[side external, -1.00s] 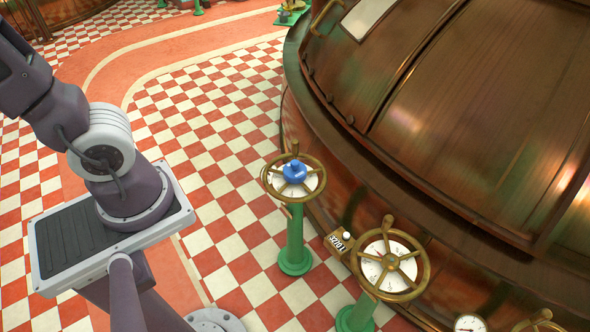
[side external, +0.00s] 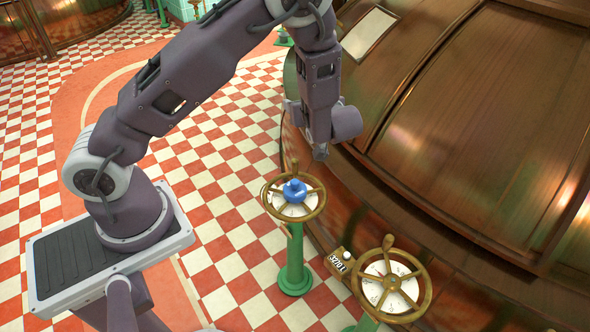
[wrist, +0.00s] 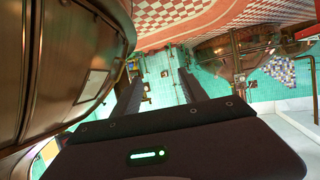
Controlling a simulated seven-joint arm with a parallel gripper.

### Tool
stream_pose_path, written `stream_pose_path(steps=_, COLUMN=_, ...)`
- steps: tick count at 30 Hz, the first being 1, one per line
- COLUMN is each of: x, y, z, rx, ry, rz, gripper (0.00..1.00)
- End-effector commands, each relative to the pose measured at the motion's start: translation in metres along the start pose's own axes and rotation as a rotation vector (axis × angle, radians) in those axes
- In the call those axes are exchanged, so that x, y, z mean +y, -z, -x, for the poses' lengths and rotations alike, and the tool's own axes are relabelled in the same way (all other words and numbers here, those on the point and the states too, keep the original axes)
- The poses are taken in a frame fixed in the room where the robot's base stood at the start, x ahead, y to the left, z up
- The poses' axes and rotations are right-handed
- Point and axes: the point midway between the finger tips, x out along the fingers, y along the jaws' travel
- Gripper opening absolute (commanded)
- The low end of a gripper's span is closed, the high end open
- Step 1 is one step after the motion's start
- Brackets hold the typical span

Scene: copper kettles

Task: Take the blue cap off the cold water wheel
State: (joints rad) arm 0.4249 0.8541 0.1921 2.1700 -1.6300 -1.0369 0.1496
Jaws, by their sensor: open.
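The blue cap (side external: 294,190) sits on the hub of a brass wheel (side external: 318,196) with a white dial face, in the side external view. The wheel is on top of a green post (side external: 295,245). My gripper (side external: 320,153) is above the wheel and slightly to its right in that view, apart from the cap. In the wrist view the two dark fingers of my gripper (wrist: 160,85) are spread with nothing between them. The wrist view looks out across the room and does not show the cap or wheel.
A large copper kettle (side external: 480,120) stands close behind and right of the wheel. A second brass wheel (side external: 425,296) with a white dial is at the lower right, beside a small number counter (side external: 340,264). Checkered floor (side external: 220,205) left of the post is clear.

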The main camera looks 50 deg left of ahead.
Motion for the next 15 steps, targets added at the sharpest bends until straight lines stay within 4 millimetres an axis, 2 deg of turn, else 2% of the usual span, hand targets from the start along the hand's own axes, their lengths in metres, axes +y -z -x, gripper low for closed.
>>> stream_pose_path(steps=1, x=-0.002, y=-0.03, z=-0.013, rx=0.0, ry=0.006, rz=-0.015, gripper=0.51)
stream_pose_path(steps=5, x=-0.002, y=-0.12, z=-0.05, rx=-0.002, ry=0.004, rz=-0.011, gripper=0.51)
stream_pose_path(steps=6, x=-0.002, y=-0.149, z=-0.062, rx=-0.003, ry=0.003, rz=-0.007, gripper=0.51)
stream_pose_path(steps=9, x=0.0, y=-0.211, z=-0.088, rx=-0.002, ry=0.0, rz=0.002, gripper=0.51)
stream_pose_path(steps=12, x=0.001, y=-0.249, z=-0.103, rx=-0.001, ry=-0.001, rz=0.005, gripper=0.51)
stream_pose_path(steps=15, x=0.002, y=-0.264, z=-0.111, rx=-0.001, ry=-0.001, rz=0.005, gripper=0.51)
